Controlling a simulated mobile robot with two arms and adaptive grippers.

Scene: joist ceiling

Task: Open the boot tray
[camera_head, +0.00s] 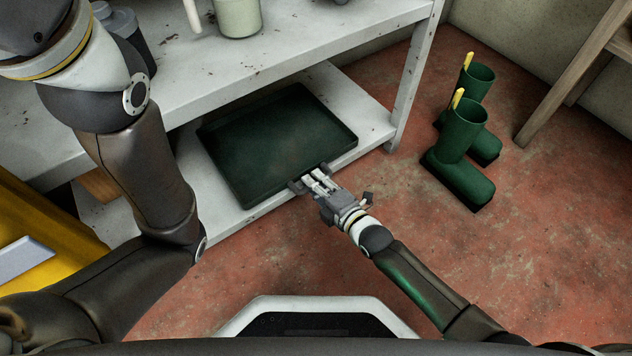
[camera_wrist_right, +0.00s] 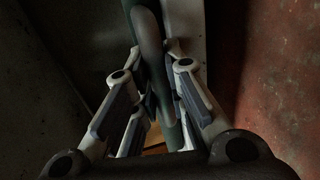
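The boot tray (camera_head: 268,140) is a shallow dark green tray lying on the lower white shelf of the bench. A dark handle shows at its front edge, and its bar (camera_wrist_right: 149,45) runs down the middle of the right wrist view. My right gripper (camera_head: 316,180) is at this handle, with its fingers close on both sides of the bar. In the wrist view the right fingertips (camera_wrist_right: 154,50) angle inward and appear to touch the bar; the contact is partly in shadow. My left arm comes down at the left, and its gripper is out of the picture.
A pair of green boots (camera_head: 463,145) stands on the red floor to the right. The white bench (camera_head: 330,42) overhangs the tray's back, and its leg (camera_head: 415,85) stands right of the tray. A yellow object (camera_head: 30,225) is at the left. Floor in front of the shelf is clear.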

